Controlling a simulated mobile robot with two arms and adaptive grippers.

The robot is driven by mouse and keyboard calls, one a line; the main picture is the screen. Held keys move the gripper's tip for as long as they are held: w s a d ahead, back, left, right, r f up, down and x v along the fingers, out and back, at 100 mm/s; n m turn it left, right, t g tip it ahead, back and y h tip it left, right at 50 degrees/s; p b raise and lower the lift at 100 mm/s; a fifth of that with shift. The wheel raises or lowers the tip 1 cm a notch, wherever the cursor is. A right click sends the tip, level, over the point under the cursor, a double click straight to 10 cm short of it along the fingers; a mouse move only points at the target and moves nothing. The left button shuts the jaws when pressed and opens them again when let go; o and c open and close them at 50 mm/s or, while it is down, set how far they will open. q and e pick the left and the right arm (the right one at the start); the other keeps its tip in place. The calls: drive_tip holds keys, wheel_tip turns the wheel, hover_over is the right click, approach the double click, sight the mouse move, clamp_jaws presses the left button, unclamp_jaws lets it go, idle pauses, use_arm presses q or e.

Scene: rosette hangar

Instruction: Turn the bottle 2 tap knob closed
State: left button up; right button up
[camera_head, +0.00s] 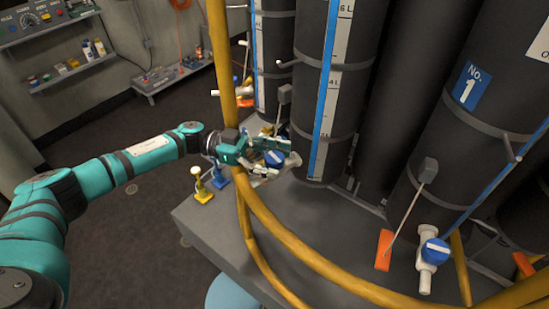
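My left gripper (277,157) reaches in from the left, at the foot of the middle dark bottle (343,100). A blue round tap knob (274,158) shows at its fingers. One finger lies behind the knob and one in front. I cannot tell whether they touch it or how wide they are spread. No number shows on this middle bottle, only a scale strip with a blue tube. The bottle at the right bears a blue "No. 1" label, and its own blue tap knob (435,251) sits on a white valve, clear of any gripper. My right gripper is out of view.
A yellow rail (300,258) curves around the front of the bottles, with an upright (221,60) beside my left wrist. Small yellow and blue stands (202,190) are on the grey platform's edge. Dark floor lies open at left.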

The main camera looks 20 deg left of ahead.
use_arm(q)
drive_tip(key=a, duration=1.2)
drive_tip(key=shift+w, duration=0.25)
